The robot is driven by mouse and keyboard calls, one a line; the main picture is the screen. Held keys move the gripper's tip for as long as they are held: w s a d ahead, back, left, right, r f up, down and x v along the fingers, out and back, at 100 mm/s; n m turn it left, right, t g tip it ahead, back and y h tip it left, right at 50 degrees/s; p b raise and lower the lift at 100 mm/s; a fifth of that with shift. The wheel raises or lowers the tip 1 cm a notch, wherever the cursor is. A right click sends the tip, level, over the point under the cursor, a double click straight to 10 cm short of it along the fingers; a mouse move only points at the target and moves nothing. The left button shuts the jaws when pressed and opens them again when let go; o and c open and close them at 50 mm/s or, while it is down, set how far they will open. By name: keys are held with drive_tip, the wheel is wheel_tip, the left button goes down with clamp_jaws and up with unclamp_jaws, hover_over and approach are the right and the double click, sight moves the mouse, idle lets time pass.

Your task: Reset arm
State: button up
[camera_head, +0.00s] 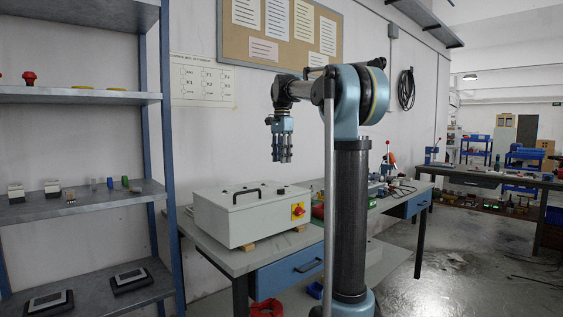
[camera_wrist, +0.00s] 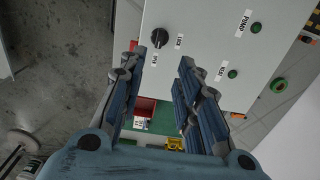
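My arm stands upright in the head view with my gripper (camera_head: 282,158) hanging fingers-down in the air. It is above and to the right of a white box (camera_head: 237,215) on the workbench. In the wrist view my gripper (camera_wrist: 160,72) shows two blue-grey fingers set apart with a gap between them. Nothing is held in the gap. Beyond the fingers is a pale panel (camera_wrist: 212,50) with a black knob (camera_wrist: 159,38), green buttons and labels, one reading PUMP. I cannot tell whether this panel belongs to the white box.
A workbench (camera_head: 275,250) with a blue drawer stands under my gripper. A metal shelf (camera_head: 80,200) with small items is at the left. A pinboard (camera_head: 280,30) hangs on the wall behind. Another bench (camera_head: 490,178) is at the right, with open floor (camera_head: 450,270) before it.

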drive_tip(key=s+d+f+n, duration=0.3)
drive_tip(key=s+f, duration=0.9)
drive_tip(key=s+d+f+n+t, duration=0.1)
drive_tip(key=s+d+f+n, duration=0.2)
drive_tip(key=s+f, duration=1)
drive_tip(key=s+d+f+n+t, duration=0.1)
drive_tip(key=s+f+n, duration=0.4)
drive_tip(key=s+f, duration=0.7)
drive_tip(key=shift+s+d+f, duration=0.4)
drive_tip(key=shift+s+d, duration=0.15)
drive_tip(key=shift+d, duration=0.35)
drive_tip(key=shift+w+f, duration=0.2)
drive_tip(key=shift+w, duration=0.25)
